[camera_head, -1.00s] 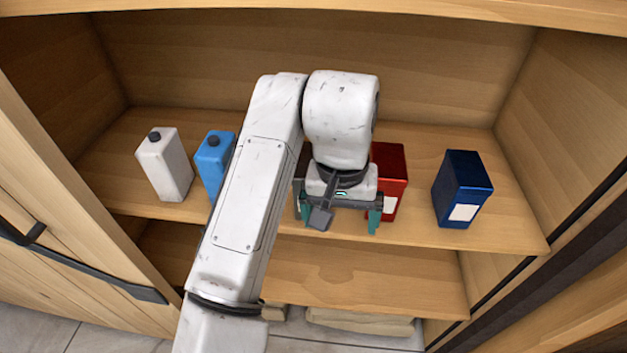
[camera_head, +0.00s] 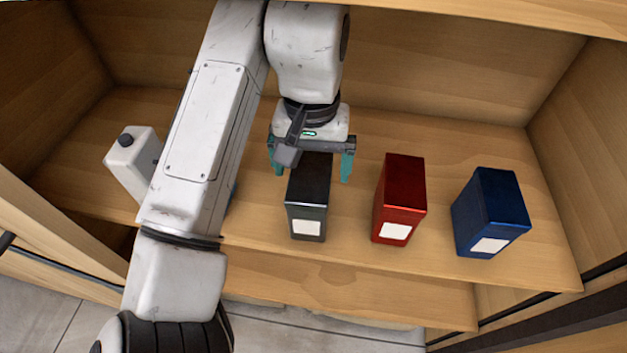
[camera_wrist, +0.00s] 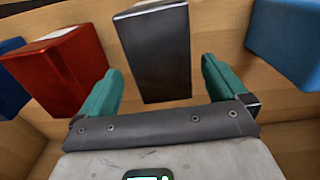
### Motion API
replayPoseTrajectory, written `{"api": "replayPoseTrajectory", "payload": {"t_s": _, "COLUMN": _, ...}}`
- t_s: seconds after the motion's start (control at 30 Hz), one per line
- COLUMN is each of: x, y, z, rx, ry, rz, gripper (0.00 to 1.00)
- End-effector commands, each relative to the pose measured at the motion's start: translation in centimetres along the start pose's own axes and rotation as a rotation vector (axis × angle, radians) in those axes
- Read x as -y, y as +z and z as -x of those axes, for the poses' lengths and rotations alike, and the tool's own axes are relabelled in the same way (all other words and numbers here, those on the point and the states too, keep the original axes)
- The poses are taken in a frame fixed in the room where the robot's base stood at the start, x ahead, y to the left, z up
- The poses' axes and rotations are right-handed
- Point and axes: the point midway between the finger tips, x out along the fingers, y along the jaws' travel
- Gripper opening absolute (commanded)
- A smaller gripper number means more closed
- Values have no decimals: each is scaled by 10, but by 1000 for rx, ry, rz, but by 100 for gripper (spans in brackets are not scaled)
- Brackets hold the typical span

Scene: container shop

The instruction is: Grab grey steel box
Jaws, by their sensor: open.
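The grey steel box (camera_head: 308,200) is dark grey with a white label low on its front. It stands upright on the upper shelf, between my arm and a red box. My gripper (camera_head: 311,170) is open, with teal fingers, above and behind the box in the head view. In the wrist view the grey box (camera_wrist: 157,52) stands beyond the gap between my two open fingers (camera_wrist: 160,88), roughly centred. Nothing is held. In the head view the gripper covers part of the box's far top end.
A red box (camera_head: 400,198) and a blue box (camera_head: 489,212) stand to the right on the shelf (camera_head: 350,253). A white canister (camera_head: 133,165) stands at the left. A blue container (camera_wrist: 285,42) shows at the right in the wrist view. Shelf walls close both sides.

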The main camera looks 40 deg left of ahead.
Motion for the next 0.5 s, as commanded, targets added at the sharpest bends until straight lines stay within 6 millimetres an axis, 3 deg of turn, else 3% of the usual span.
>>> {"api": "replayPoseTrajectory", "payload": {"t_s": 0.33, "x": 1, "y": 1, "z": -30, "rx": 2, "ry": 0, "rz": 1, "gripper": 99}}
{"api": "replayPoseTrajectory", "payload": {"t_s": 0.5, "x": 3, "y": 2, "z": -55, "rx": 4, "ry": 1, "rz": 1, "gripper": 99}}
